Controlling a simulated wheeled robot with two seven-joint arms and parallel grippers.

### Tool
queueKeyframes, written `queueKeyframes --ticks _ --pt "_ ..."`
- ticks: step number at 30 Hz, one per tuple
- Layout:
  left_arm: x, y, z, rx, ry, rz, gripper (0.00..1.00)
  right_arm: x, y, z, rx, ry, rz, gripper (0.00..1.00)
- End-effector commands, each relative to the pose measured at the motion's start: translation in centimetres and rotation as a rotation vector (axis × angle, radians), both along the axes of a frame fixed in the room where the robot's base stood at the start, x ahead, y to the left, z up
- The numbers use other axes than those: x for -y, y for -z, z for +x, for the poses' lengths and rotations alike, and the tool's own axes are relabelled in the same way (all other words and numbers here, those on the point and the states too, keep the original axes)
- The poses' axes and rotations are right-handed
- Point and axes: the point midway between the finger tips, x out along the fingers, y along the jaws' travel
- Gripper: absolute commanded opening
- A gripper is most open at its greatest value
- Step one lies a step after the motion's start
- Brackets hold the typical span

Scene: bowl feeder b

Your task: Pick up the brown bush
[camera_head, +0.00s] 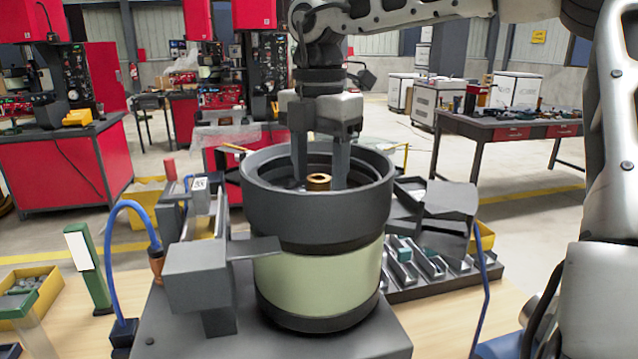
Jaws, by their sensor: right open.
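The brown bush (318,182) is a small ring-shaped piece inside the dark bowl of the feeder (318,219), its hole facing up. My right gripper (320,180) points straight down into the bowl. Its two fingers are apart, one on each side of the bush, with gaps visible between them and it. The fingertips' exact height relative to the bush is hard to tell. My left gripper does not show.
A grey feeder outlet block (197,275) stands at the bowl's left. A dark sorting tray (430,270) lies to the right. A green post (90,270) and a yellow bin (30,290) are at the far left.

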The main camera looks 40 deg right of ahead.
Motion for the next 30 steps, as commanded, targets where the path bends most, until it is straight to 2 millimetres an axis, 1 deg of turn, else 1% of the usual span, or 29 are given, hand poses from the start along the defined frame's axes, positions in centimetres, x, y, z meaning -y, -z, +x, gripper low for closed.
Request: queueKeyframes --ticks 3,8,9,11,12,14,15,25,30 --pt "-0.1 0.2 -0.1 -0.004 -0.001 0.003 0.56 0.0 0.6 0.0 0.0 -0.001 0.0 0.55" --pt "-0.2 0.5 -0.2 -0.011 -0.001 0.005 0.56 0.0 0.6 0.0 0.0 -0.001 0.0 0.55" --pt "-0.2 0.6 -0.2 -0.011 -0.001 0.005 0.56 0.0 0.6 0.0 0.001 0.0 0.0 0.52" --pt "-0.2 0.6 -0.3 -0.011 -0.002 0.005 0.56 0.0 0.6 0.0 0.001 -0.001 0.0 0.35" --pt "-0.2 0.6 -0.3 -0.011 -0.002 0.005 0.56 0.0 0.6 0.0 0.0 -0.001 0.0 0.24" --pt "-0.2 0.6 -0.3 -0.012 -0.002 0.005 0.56 0.0 0.6 0.0 0.0 -0.001 0.0 0.08" --pt "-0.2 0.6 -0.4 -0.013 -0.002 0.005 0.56 0.0 0.5 0.0 0.0 -0.001 0.0 0.05" --pt "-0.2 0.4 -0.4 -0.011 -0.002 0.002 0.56 0.0 0.3 0.0 0.002 0.0 -0.001 0.05" --pt "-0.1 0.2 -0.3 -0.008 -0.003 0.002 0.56 0.0 -1.1 0.1 0.004 0.001 -0.002 0.05"
